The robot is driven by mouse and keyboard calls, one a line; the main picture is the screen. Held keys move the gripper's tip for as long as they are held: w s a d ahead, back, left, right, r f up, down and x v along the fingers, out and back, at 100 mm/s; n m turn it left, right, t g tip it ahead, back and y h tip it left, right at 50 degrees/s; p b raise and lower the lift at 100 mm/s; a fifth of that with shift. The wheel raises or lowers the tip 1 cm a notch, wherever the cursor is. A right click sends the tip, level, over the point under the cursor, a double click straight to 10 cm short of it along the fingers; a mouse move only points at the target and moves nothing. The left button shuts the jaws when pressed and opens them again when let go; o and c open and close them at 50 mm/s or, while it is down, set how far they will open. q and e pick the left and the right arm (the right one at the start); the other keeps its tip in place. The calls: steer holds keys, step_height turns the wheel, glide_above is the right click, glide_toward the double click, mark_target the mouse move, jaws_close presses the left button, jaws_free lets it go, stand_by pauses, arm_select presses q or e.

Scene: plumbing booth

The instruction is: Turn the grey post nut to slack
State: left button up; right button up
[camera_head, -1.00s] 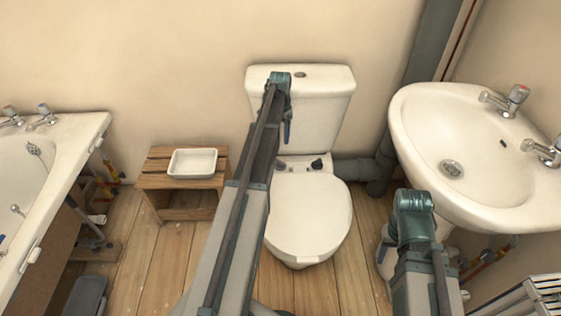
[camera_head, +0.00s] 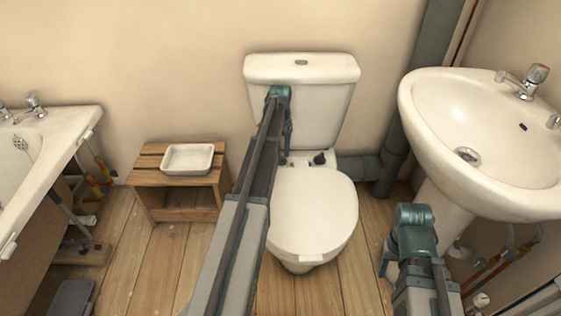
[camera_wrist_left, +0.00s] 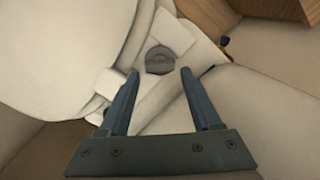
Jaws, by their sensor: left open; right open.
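In the left wrist view, a round grey nut (camera_wrist_left: 159,60) sits between white plates on the toilet's pale surface. My left gripper (camera_wrist_left: 157,72) is open; its two blue fingers point toward the nut, which shows beyond and between the tips, with nothing held. In the head view my left gripper (camera_head: 286,152) hangs at the back of the toilet seat (camera_head: 312,215), in front of the cistern (camera_head: 325,105). A dark knob (camera_head: 319,158) shows just right of it. The fingertips are hard to see there. A teal joint of my right arm is beside the basin pedestal; its fingers are not visible.
A wooden stool (camera_head: 150,180) with a white dish (camera_head: 188,158) stands left of the toilet. The basin (camera_head: 480,150) and grey waste pipe (camera_head: 370,168) are to the right. The bath (camera_head: 45,150) is far left. Floor is open between stool and toilet.

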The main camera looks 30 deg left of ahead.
mark_target(281, 158)
arm_select(q)
step_height(281, 158, down, 3)
steer(key=shift+f+b, duration=0.2)
steer(key=shift+b, duration=1)
arm_select(e)
step_height(281, 158, down, 3)
steer(key=shift+f, duration=0.2)
arm_select(q)
jaws_close()
steer(key=shift+n, duration=0.8)
jaws_free()
